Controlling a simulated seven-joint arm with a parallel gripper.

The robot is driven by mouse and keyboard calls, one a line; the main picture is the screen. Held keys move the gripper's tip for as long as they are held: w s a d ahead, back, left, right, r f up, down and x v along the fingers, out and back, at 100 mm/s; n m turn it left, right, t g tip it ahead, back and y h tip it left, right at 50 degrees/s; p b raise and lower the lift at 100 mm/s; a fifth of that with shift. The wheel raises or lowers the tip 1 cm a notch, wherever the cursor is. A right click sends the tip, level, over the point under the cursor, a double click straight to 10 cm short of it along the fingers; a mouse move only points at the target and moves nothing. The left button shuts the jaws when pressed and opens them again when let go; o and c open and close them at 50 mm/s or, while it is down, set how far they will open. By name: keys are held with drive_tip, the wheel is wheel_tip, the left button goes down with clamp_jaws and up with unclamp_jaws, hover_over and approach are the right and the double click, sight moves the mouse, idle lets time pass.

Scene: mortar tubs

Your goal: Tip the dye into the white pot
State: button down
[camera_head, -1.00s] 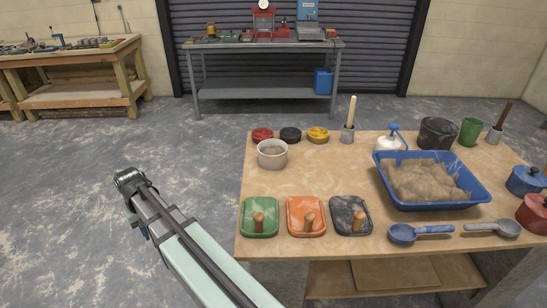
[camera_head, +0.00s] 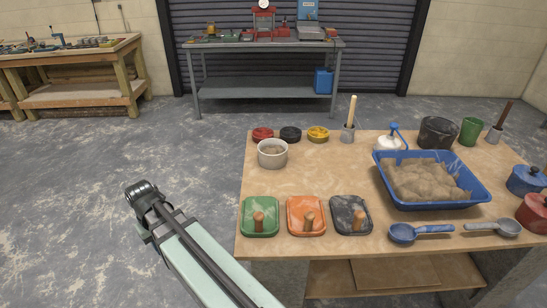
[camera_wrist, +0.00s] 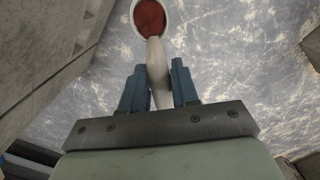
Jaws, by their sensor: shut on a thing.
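In the wrist view, my gripper (camera_wrist: 158,88) is shut on the pale handle of a white scoop (camera_wrist: 155,60). Red dye (camera_wrist: 149,18) fills the scoop's round bowl at the top of that view. The scoop is over the grey floor there, clear of any pot. In the head view, the white pot (camera_head: 272,159) stands at the table's back left with brownish stuff inside. My gripper and the scoop do not show in the head view; only my arm shows, left of the table.
Small red (camera_head: 262,135), black (camera_head: 290,135) and yellow (camera_head: 318,135) tubs stand behind the pot. Green (camera_head: 260,230), orange (camera_head: 293,226) and black (camera_head: 337,210) handled pieces lie in front. A blue tray (camera_head: 440,204) of sandy material sits right. Bare tabletop surrounds the pot's right side.

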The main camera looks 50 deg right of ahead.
idle(0.4)
drive_tip(key=w+d+r+m, duration=0.2)
drive_tip(key=d+r, duration=0.3)
drive_tip(key=d, duration=1.2)
drive_tip(key=w+d+r+m, duration=0.2)
drive_tip(key=w+d+r, duration=0.3)
drive_tip(key=d, duration=1.2)
drive_tip(key=w+d+r+m, duration=0.3)
drive_tip(key=d+r, duration=0.3)
drive_tip(key=d, duration=1.2)
drive_tip(key=shift+w+r, duration=0.2)
drive_tip(key=shift+r, duration=0.1)
drive_tip(key=w+d+r+n, duration=0.1)
drive_tip(key=w+d+r, duration=0.2)
drive_tip(key=w+d, duration=0.15)
drive_tip(key=s+a+n+t+h, duration=0.3)
drive_tip(key=s+t, duration=0.7)
drive_tip(key=t, duration=0.3)
drive_tip(key=shift+a+f, duration=0.15)
drive_tip(key=shift+a, duration=0.05)
